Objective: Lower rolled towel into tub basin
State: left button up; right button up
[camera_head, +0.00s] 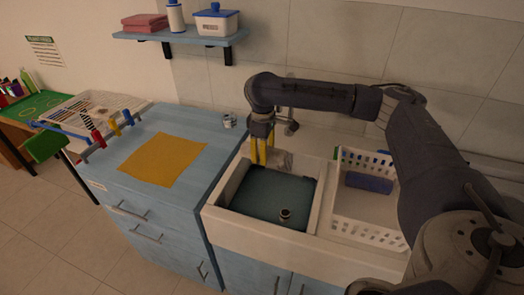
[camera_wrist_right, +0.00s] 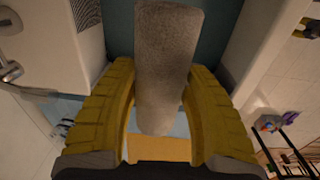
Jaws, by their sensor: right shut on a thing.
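A grey rolled towel (camera_wrist_right: 165,70) is between the yellow fingers of my right gripper (camera_wrist_right: 160,80) in the right wrist view. The gripper is shut on it, and one end extends beyond the fingers. In the head view, my right gripper (camera_head: 263,148) points down at the back edge of the tub basin, with the pale towel (camera_head: 281,160) beside its fingers. The white-rimmed tub basin (camera_head: 325,203) has a blue-green interior with a small round dark-centred item (camera_head: 285,215) near its front. The towel appears above the basin floor; its exact height is unclear. My left gripper is not in view.
A white basket (camera_head: 368,229) holding a blue roll (camera_head: 368,182) stands right of the basin. A yellow cloth (camera_head: 163,160) lies on the blue counter (camera_head: 205,175) to the left, with a small metal tin (camera_head: 229,121) near the wall. A shelf (camera_head: 180,36) hangs above.

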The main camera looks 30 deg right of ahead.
jog(key=shift+w+a+f, duration=0.15)
jog(key=shift+w, duration=0.05)
jog(key=shift+w+a+f, duration=0.1)
jog(key=shift+f, duration=11.25)
jog(key=o, duration=1.3)
notch_tip(320, 180, up, 12)
jog(key=shift+a, duration=0.15)
